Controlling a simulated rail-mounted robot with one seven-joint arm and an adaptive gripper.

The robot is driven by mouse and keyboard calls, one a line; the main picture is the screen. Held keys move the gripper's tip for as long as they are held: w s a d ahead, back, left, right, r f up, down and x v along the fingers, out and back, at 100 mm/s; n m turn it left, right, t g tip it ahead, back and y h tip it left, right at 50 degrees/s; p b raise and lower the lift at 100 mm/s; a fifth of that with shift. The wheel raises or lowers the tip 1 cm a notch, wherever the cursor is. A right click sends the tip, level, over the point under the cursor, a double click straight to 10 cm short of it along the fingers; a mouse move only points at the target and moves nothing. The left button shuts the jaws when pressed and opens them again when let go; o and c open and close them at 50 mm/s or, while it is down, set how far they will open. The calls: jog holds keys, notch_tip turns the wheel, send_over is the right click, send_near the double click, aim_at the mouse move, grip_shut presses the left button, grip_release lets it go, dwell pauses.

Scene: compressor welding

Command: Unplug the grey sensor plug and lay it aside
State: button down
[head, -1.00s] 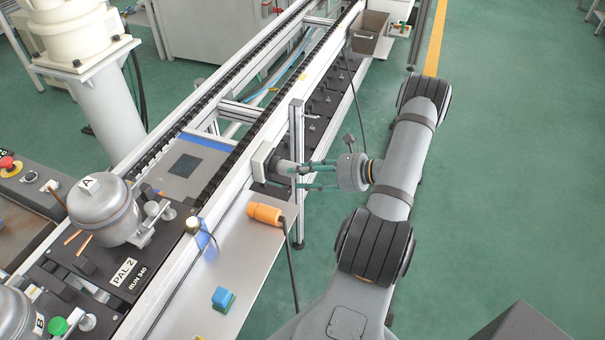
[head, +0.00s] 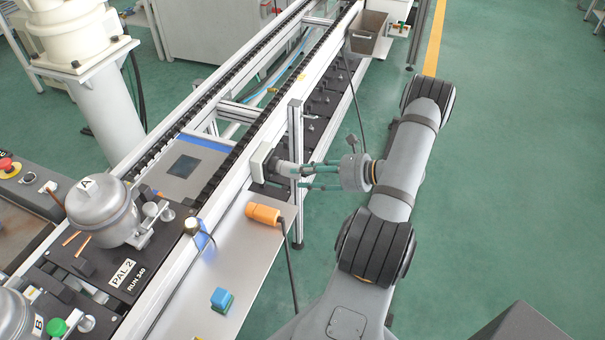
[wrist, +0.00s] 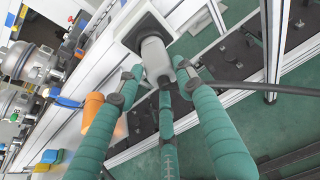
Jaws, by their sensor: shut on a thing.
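The grey sensor plug (head: 288,168) is at the pale square socket box (head: 262,158) on the side of the conveyor rail. A narrower light section shows between box and plug. In the wrist view the grey plug (wrist: 155,57) lines up with the socket (wrist: 143,30); I cannot tell if its front is still inside. My gripper (head: 301,177) has green-sleeved fingers and is shut on the plug's outer end. In the wrist view its fingertips (wrist: 159,76) close around the plug and hide its back part.
An upright aluminium post (head: 297,170) stands close beside the plug. Below lies a silver shelf (head: 245,262) with an orange connector (head: 263,213), its black cable, and a blue-green block (head: 221,299). Bare shelf lies between them. A dark cable (wrist: 265,88) crosses the wrist view's right.

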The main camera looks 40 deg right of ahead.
jog(key=s+d, duration=0.2)
jog(key=s, duration=0.1)
jog(key=shift+s+d, duration=0.3)
jog(key=shift+a, duration=0.1)
dwell(0.4)
